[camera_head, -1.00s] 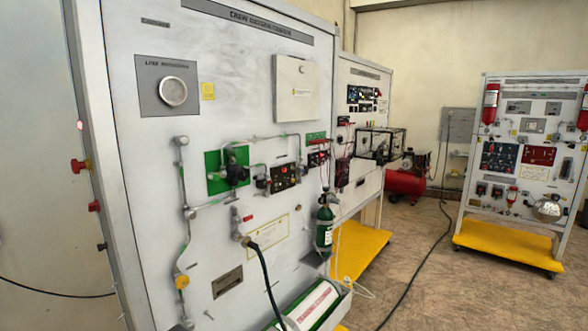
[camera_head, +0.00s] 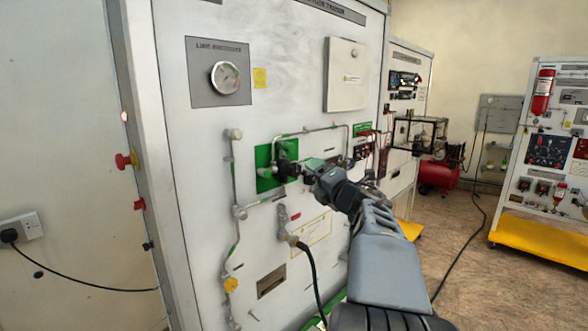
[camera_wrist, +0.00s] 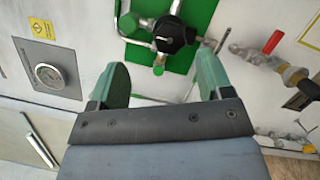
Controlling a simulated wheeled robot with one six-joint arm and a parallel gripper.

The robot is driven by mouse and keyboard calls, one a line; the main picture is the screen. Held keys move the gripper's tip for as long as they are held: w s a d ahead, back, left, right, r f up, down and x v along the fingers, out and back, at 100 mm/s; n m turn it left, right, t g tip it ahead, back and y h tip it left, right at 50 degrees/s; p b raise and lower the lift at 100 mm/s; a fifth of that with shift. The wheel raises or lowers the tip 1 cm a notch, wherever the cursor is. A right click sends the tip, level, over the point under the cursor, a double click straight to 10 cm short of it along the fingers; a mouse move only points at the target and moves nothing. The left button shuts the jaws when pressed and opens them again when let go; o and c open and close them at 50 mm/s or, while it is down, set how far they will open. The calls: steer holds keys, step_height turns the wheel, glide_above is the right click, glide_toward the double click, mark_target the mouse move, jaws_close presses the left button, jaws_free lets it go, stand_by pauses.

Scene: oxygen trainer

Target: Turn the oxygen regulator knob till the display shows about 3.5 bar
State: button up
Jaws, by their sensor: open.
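The black regulator knob (camera_wrist: 176,37) sits on a green plate (camera_wrist: 205,20) with brass fittings around it. In the head view the knob (camera_head: 286,168) is on the same plate (camera_head: 263,181), partly behind my gripper. My gripper (camera_wrist: 162,62) is open and empty. In the head view my gripper (camera_head: 304,168) points at the knob from the right. The display is hidden behind my arm, so no reading shows.
A round line pressure gauge (camera_head: 226,77) is at the panel's upper left. Pipes run around the plate, and a red-handled valve (camera_wrist: 273,41) lies to its right in the wrist view. A black hose (camera_head: 312,270) hangs below.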

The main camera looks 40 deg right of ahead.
mark_target(297, 170)
steer(key=w+n+y+p, duration=0.1)
steer(key=w+n, duration=0.1)
steer(key=w, duration=0.1)
steer(key=w+n+g+y+p, duration=0.1)
steer(key=w+n+y, duration=0.1)
steer(key=w, duration=0.1)
steer(key=w+n+y+p, duration=0.1)
steer(key=w+n+p, duration=0.1)
steer(key=w+n, duration=0.1)
steer(key=shift+w+a+f+y, duration=0.2)
steer(key=shift+w+f+y, duration=0.1)
steer(key=shift+w+y, duration=0.1)
stand_by(0.4)
steer(key=c, duration=0.9)
